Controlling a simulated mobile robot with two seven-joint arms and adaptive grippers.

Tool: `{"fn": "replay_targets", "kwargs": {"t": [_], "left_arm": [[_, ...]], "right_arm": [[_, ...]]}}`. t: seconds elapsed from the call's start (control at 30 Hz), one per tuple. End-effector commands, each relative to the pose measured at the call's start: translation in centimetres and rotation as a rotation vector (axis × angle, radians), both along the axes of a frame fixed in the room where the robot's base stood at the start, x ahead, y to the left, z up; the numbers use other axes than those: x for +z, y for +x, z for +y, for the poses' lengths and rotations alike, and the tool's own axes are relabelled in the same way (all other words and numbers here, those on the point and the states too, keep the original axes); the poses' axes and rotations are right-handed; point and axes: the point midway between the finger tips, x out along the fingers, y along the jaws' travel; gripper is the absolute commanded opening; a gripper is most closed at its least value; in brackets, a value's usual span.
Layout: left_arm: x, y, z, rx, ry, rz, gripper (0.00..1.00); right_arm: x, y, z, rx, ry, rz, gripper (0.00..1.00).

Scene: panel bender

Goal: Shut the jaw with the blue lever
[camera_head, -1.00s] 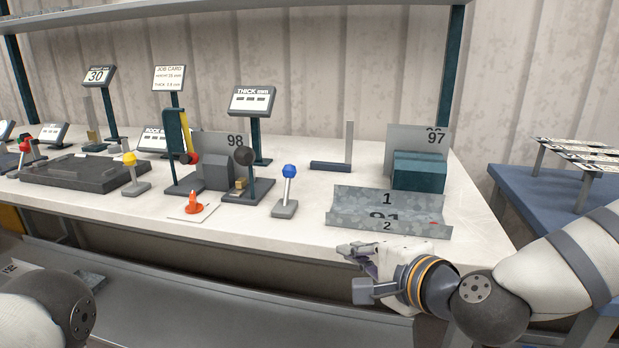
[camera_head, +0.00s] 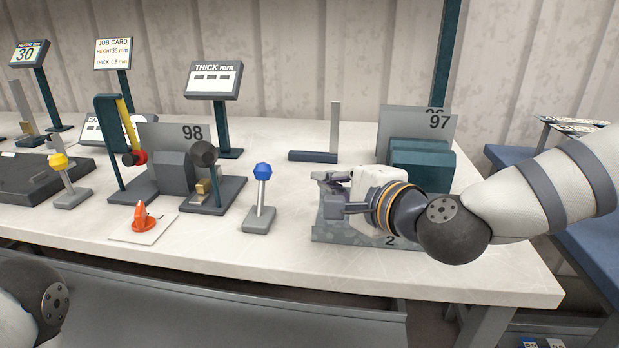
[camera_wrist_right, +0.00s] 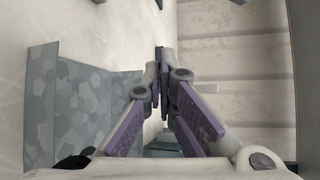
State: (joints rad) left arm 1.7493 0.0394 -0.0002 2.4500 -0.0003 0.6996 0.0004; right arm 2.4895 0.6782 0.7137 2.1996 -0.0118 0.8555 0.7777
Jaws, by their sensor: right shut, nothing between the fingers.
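My left gripper is out of the frame.
A bent metal sheet (camera_head: 330,232) lies under my right gripper, partly hidden. A teal block (camera_head: 422,165) stands behind it. An orange knob (camera_head: 143,217) on a white plate and a yellow lever (camera_head: 62,172) are to the left. Bare bench top lies in front of the blue lever.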

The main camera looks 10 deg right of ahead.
Motion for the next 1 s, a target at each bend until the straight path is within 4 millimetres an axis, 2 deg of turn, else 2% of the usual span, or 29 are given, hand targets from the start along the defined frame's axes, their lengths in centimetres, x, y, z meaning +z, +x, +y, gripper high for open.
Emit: {"fn": "replay_targets", "kwargs": {"t": [0.1, 0.3, 0.4, 0.5, 0.63, 1.0], "left_arm": [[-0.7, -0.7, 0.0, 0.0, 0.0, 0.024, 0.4], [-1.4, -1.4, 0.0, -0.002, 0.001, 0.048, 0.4], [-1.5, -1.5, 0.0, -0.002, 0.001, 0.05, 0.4], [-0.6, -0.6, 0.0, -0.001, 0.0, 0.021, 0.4], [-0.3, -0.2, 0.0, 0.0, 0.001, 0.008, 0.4], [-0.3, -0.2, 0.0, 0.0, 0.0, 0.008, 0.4]], "right_arm": [[-1.3, 2.3, 1.0, 0.0, -0.001, 0.009, 0.0], [-2.3, 6.3, 2.6, 0.0, -0.001, 0.008, 0.0], [-2.4, 7.7, 3.6, 0.004, -0.001, 0.007, 0.0], [-1.1, 6.3, 4.9, 0.005, -0.002, -0.004, 0.0], [-0.9, 5.5, 5.8, 0.003, 0.0, -0.002, 0.0], [-1.2, 5.2, 6.1, 0.0, 0.001, 0.004, 0.0]]}}
